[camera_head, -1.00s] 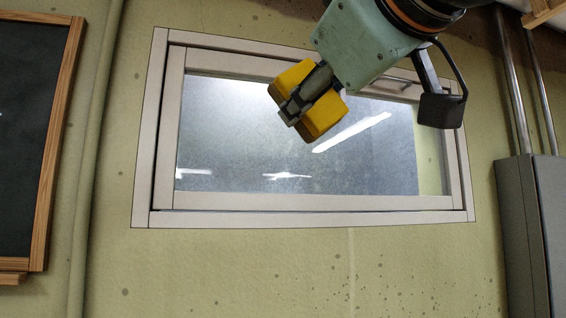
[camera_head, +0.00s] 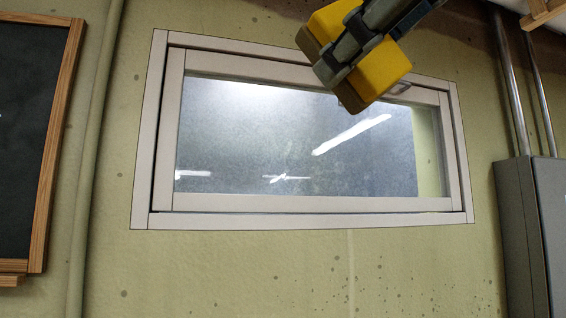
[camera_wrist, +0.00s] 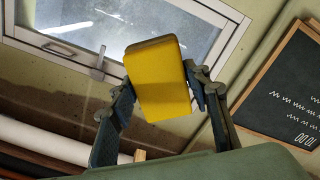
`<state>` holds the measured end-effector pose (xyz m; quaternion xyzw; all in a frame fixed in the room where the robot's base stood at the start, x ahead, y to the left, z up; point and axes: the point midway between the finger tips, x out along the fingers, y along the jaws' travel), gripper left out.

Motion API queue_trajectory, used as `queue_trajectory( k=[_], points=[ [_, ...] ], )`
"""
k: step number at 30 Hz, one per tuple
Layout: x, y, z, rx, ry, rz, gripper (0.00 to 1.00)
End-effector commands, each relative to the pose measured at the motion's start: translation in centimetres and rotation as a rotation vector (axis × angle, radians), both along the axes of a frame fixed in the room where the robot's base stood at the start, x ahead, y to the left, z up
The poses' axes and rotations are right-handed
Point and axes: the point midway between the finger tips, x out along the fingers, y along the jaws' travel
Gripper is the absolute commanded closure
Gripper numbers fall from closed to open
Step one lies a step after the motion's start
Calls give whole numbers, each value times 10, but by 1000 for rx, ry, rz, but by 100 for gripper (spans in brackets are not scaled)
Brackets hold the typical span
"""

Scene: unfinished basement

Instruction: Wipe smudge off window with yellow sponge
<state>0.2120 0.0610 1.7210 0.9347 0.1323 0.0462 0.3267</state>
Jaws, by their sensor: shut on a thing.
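The yellow sponge (camera_head: 377,72) is held between the fingers of my gripper (camera_head: 345,62), in front of the window's upper edge in the head view. The sponge has a darker face on one side. In the wrist view the sponge (camera_wrist: 158,80) sits between both fingers of my gripper (camera_wrist: 160,90), tilted, and appears apart from the glass. The window (camera_head: 290,140) has a pale frame and hazy, greyish glass with bright streaks that look like light reflections. I cannot pick out a distinct smudge. The window also shows in the wrist view (camera_wrist: 140,22).
A wood-framed blackboard (camera_head: 30,130) hangs left of the window, beside a vertical pipe (camera_head: 95,150). A grey metal box (camera_head: 535,235) with conduits stands at the right. A window handle (camera_head: 400,88) is near the sponge. The wall below the window is clear.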

Motion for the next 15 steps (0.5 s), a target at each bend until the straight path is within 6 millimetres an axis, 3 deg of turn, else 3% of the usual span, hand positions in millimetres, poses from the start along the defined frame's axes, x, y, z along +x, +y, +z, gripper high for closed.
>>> queue_trajectory(
  k=[12, 15],
  points=[
    [-9, -3, 0, 0, 0, 0, 82],
    [-9, -3, -9, 0, 0, 0, 82]
  ],
)
